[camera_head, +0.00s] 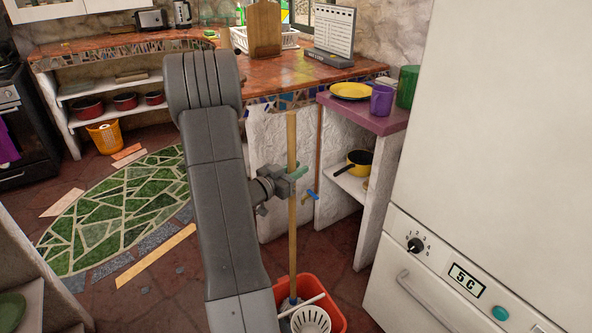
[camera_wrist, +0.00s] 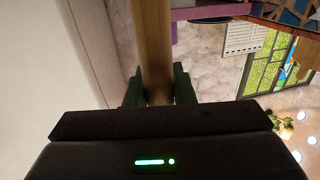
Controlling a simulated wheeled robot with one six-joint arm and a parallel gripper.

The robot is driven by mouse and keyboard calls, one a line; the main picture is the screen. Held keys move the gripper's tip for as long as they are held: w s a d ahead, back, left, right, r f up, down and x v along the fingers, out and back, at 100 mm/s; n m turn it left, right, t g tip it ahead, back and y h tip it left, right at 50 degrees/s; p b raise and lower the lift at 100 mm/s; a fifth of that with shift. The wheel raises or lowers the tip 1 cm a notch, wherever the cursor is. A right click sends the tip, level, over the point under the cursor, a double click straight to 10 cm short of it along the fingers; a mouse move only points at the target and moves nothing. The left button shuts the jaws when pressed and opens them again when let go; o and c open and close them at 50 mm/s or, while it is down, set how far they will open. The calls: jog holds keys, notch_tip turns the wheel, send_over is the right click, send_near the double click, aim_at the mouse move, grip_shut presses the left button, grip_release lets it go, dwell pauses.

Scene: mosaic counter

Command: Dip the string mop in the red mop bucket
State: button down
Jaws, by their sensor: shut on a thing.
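The string mop (camera_head: 292,230) stands about upright, its long wooden handle running down to the red mop bucket (camera_head: 340,322) on the floor. Its lower end is at the bucket's back left part, with a bit of blue showing there; the strings are hidden inside or behind the rim. The bucket holds a white wringer basket (camera_head: 311,320) with a light bar across it. My gripper (camera_head: 295,175) is shut on the mop handle, well above the bucket. In the wrist view the handle (camera_wrist: 154,45) passes between the green-tipped fingers (camera_wrist: 158,88).
A white appliance (camera_head: 470,150) stands close on the right. A shelf with a purple top (camera_head: 365,112) holds a yellow plate and cups, with a yellow pan below. The counter (camera_head: 320,70) is behind. The floor with the green mosaic (camera_head: 120,210) is open at left.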

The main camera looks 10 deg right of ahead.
jog(key=shift+r, duration=0.1)
dwell(0.3)
notch_tip(320, 180, up, 21)
jog(key=p, duration=1.6)
dwell(1.4)
